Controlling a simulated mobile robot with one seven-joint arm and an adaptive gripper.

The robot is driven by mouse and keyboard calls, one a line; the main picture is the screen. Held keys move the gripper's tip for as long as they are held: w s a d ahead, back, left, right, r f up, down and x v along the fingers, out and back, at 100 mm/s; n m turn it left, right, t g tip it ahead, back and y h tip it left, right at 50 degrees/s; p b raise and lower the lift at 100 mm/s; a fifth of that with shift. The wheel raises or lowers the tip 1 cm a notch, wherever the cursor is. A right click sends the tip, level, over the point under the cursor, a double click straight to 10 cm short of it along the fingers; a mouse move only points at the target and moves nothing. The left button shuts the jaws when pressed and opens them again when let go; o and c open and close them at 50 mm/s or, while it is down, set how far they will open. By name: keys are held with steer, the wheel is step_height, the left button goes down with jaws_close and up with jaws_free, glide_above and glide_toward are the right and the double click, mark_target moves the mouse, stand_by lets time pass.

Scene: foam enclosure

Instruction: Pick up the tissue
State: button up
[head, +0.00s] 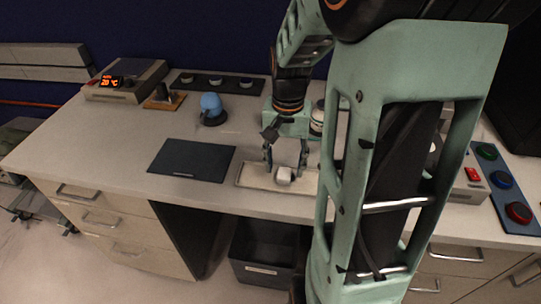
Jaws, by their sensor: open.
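A small white lump, which looks like the tissue (284,174), lies on a shallow pale tray (252,181) near the front edge of the counter. My gripper (285,169) is open and points down over the tray. Its two fingers show to the left and right of the tissue, with gaps between. I cannot tell how high the fingertips are above the tray. My arm hides the tray's right end.
A dark mat (191,160) lies left of the tray. A blue rounded object (211,106) stands behind the mat, and a box with a lit display (125,82) stands at the back left. A panel with coloured buttons (505,185) is at the right. A dark bin (262,272) stands below the counter.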

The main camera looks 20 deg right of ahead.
step_height(320, 180, down, 2)
steer(key=shift+f, duration=0.1)
steer(key=c, duration=0.8)
steer(key=shift+r, duration=0.2)
